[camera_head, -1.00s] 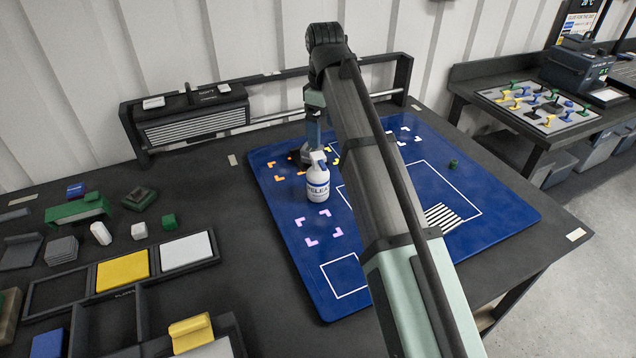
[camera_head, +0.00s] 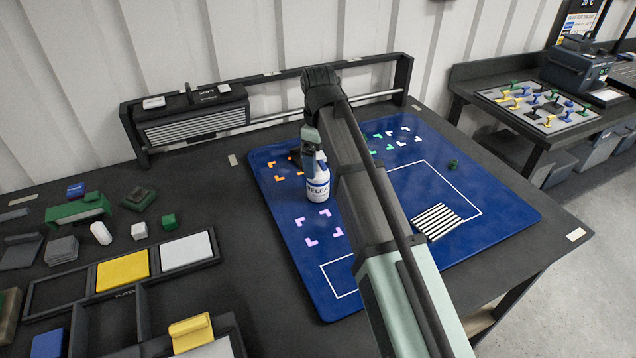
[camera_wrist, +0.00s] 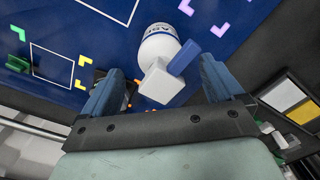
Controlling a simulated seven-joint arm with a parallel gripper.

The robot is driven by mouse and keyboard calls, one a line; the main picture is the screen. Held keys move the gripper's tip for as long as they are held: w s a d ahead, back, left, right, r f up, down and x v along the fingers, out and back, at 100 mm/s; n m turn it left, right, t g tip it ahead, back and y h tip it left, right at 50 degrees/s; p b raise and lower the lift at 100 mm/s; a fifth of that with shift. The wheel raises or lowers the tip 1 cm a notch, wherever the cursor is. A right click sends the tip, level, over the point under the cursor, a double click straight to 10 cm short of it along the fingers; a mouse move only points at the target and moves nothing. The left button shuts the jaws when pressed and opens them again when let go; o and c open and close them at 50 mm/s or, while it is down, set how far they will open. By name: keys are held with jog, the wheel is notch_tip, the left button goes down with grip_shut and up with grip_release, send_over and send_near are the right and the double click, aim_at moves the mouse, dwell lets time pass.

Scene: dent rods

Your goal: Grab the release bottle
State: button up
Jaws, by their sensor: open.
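The release bottle (camera_head: 318,186) is a white spray bottle with a blue label band. It stands upright on the blue mat (camera_head: 470,225), near the pink corner marks. In the wrist view the bottle (camera_wrist: 158,46) shows from above, its white and blue spray head pointing toward my gripper. My gripper (camera_wrist: 158,82) is open, its two blue fingers on either side of the spray head with gaps, and nothing is held.
A dark rack (camera_head: 196,118) stands behind the mat. Trays with yellow and white panels (camera_head: 122,271) and several small green, white and grey blocks lie on the left. A small green piece (camera_head: 453,164) sits on the mat's right.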

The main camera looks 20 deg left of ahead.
aim_at(318, 171)
jog(key=shift+f, duration=2.35)
jog(key=shift+c, duration=0.2)
jog(key=c, duration=1.3)
jog(key=shift+r, duration=0.15)
